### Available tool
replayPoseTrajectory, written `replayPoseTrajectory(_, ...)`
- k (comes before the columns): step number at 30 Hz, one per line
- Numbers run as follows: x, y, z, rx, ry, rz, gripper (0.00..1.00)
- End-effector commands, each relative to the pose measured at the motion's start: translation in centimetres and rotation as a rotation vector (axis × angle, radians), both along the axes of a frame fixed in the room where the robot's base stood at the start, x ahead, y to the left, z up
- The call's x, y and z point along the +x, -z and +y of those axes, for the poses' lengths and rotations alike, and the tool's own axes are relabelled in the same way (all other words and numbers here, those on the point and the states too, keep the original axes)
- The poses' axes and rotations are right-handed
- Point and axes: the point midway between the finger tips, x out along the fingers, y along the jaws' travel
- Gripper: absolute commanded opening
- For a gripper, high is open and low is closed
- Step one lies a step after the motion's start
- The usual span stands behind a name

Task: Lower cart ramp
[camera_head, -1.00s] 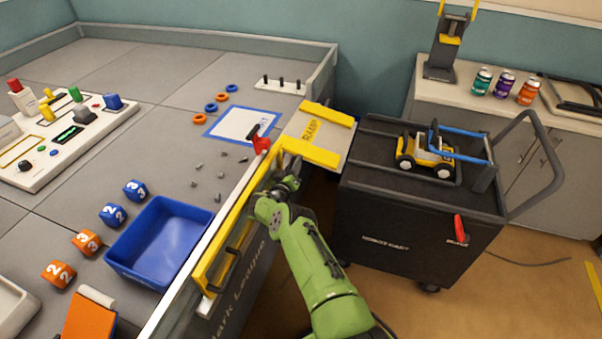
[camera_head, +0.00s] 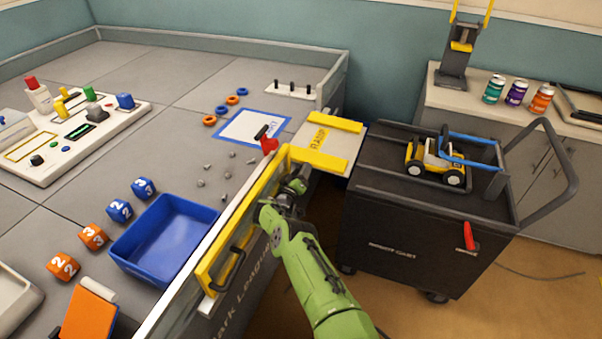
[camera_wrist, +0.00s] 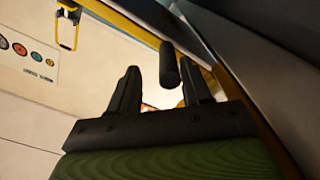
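The ramp (camera_head: 323,143) is a pale plate with yellow side strips and the word RAMP. It lies roughly flat between the table corner and the black cart (camera_head: 400,225); I cannot tell whether its far edge touches the cart. A red lever (camera_head: 268,143) stands on the table rim by the ramp. My gripper (camera_head: 294,190) is beside the yellow table-edge panel, below and in front of the ramp. In the wrist view my gripper (camera_wrist: 162,85) has its two dark fingers apart. A dark rounded bar (camera_wrist: 170,66) shows just beyond and between the fingertips; the fingers do not grip it.
A yellow panel with a black handle (camera_head: 228,270) runs along the table edge. A toy vehicle (camera_head: 435,163) sits on the cart, which has a red handle (camera_head: 469,237). A blue bin (camera_head: 165,238) and small loose pieces are on the table. Floor right of my arm is open.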

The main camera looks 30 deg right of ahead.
Motion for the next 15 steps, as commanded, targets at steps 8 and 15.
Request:
replayPoseTrajectory(8,0.1,-1.5,0.0,-0.003,-0.001,-0.003,0.46)
replayPoseTrajectory(15,0.1,-7.1,0.0,-0.004,-0.002,-0.003,0.46)
